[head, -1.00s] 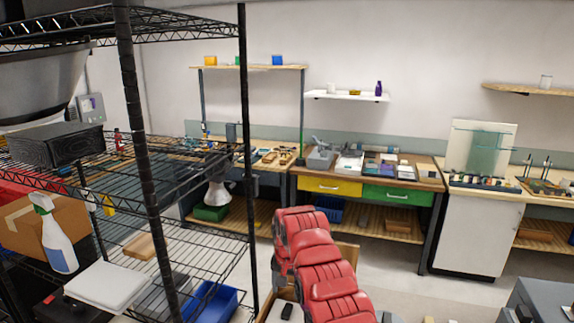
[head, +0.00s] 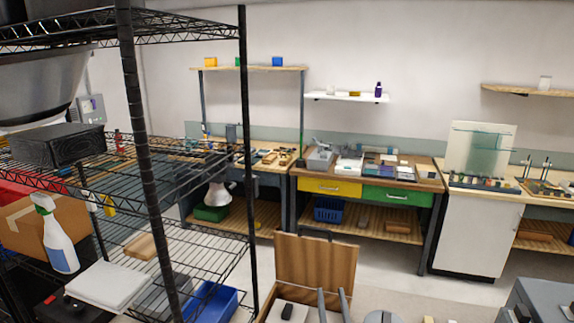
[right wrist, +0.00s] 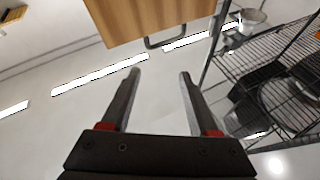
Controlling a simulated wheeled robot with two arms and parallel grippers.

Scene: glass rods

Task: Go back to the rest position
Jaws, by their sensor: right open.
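My right gripper (head: 333,292) shows at the bottom edge of the head view, its two dark fingers pointing up and apart. In the right wrist view the same gripper (right wrist: 159,73) is open, with only pale floor between its fingers. It holds nothing. A wooden box (head: 318,262) with its lid raised stands just behind the fingers in the head view. A wooden panel with a dark handle (right wrist: 150,18) shows beyond the fingertips in the wrist view. My left gripper is in neither view.
A black wire shelf (head: 247,160) fills the left side. A bench with yellow (head: 329,187) and green (head: 398,195) drawers stands at the wall. A white cabinet (head: 470,235) is at the right.

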